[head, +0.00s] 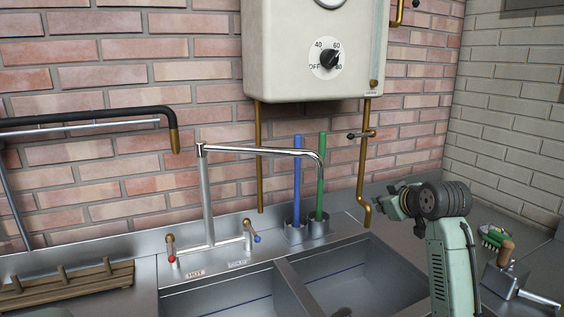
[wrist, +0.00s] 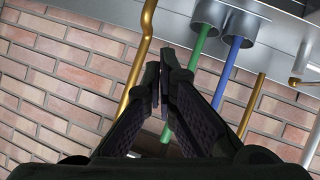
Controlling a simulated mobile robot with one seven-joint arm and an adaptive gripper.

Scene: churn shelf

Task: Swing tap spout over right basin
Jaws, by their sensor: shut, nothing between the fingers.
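The chrome tap (head: 207,195) stands behind the sinks, with its post on the left. Its long spout (head: 260,151) reaches right and bends down at the tip. The tip shows in front of the green rod, above the back edge near the divider; its exact place over the basins is hard to tell. The left basin (head: 235,295) and right basin (head: 365,275) lie below. My gripper (wrist: 165,75) is shut and empty in the wrist view, apart from the spout.
Blue (head: 297,170) and green (head: 320,185) rods stand in metal cups behind the divider. A brass pipe (head: 363,180) hangs from the boiler (head: 315,50) near my gripper. A brush (head: 492,236) lies at right. A wooden rack (head: 70,285) sits at left.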

